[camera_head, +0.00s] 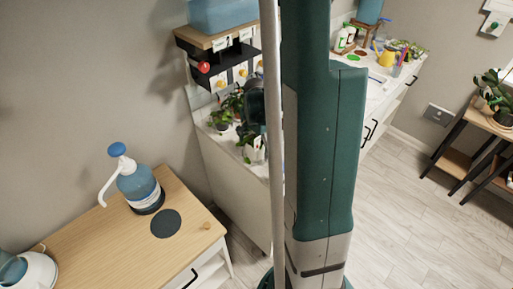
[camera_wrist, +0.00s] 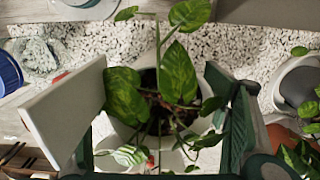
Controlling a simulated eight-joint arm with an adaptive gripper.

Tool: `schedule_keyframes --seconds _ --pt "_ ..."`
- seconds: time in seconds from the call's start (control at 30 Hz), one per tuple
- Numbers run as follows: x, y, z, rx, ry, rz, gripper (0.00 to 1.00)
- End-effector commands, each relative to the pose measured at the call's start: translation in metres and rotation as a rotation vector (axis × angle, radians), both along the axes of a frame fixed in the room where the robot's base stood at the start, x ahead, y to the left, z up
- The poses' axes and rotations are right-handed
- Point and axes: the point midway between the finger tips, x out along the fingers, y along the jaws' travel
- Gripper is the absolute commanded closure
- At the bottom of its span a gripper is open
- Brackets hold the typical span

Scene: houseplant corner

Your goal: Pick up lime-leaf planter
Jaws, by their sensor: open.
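A potted plant with green leaves mottled in lime (camera_wrist: 180,73), which fits the lime-leaf planter, stands in the middle of the wrist view. Its pale round pot shows partly below the leaves, with dark soil inside. My gripper (camera_wrist: 155,110) is open, with one finger at the left of the plant and one at the right. No clear grip on the pot shows. In the head view, small plants (camera_head: 228,112) stand on the white counter beside my column, which hides part of that area.
In the wrist view, a blue round object (camera_wrist: 8,72) lies at the left, and another leafy plant (camera_wrist: 300,155) and a pale pot are close at the right. In the head view, a wooden-topped cabinet (camera_head: 95,232) holds a blue pump bottle (camera_head: 138,186). Shelves hang above the counter.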

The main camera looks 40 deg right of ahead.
Motion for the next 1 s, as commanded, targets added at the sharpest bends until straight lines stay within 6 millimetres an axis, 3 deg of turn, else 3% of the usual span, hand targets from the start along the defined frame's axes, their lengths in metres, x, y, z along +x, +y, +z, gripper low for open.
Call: schedule_keyframes --seconds 0.4,0.73,1.0 --pt "-0.0001 0.0001 0.0003 0.000 0.000 0.000 0.26" --pt "-0.0001 0.0000 0.0004 0.000 0.000 0.000 0.67" --pt "-0.0001 0.0001 0.0006 0.000 0.000 0.000 0.68"
